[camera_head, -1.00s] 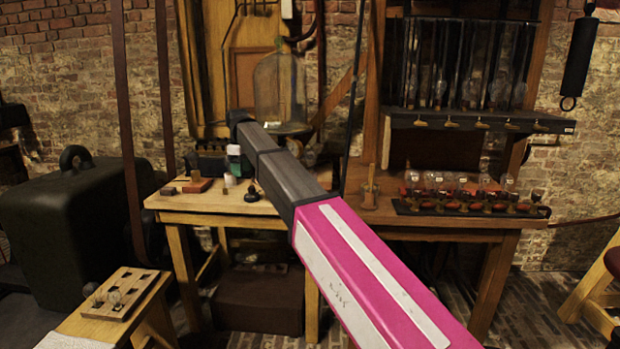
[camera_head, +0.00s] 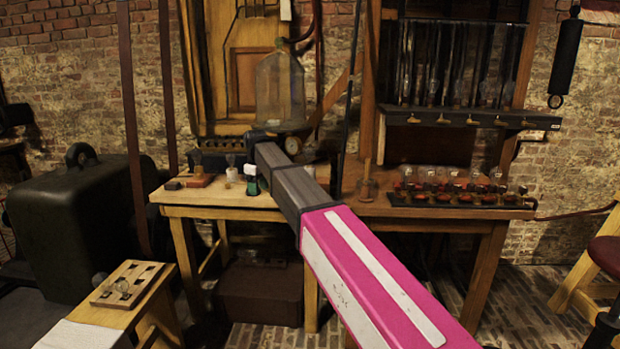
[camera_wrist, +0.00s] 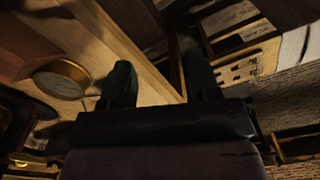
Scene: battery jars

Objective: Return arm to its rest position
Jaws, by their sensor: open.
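My arm, pink and white with a dark grey forearm, reaches across the head view from the lower right to the workbench (camera_head: 225,197). My gripper (camera_head: 251,186) shows there as a small green and white shape at the arm's far end, over the bench's front part. In the wrist view my gripper (camera_wrist: 160,78) has two dark green fingers spread apart with nothing between them. Beneath them lie the bench edge and the darker floor area.
A glass bell jar (camera_head: 280,88) stands behind the arm's end. Small red-based items (camera_head: 199,181) lie left of the gripper. A tray of jars (camera_head: 460,198) sits at the bench's right. A holed wooden board (camera_head: 127,284) is on a low table at lower left. A stool (camera_head: 606,253) stands right.

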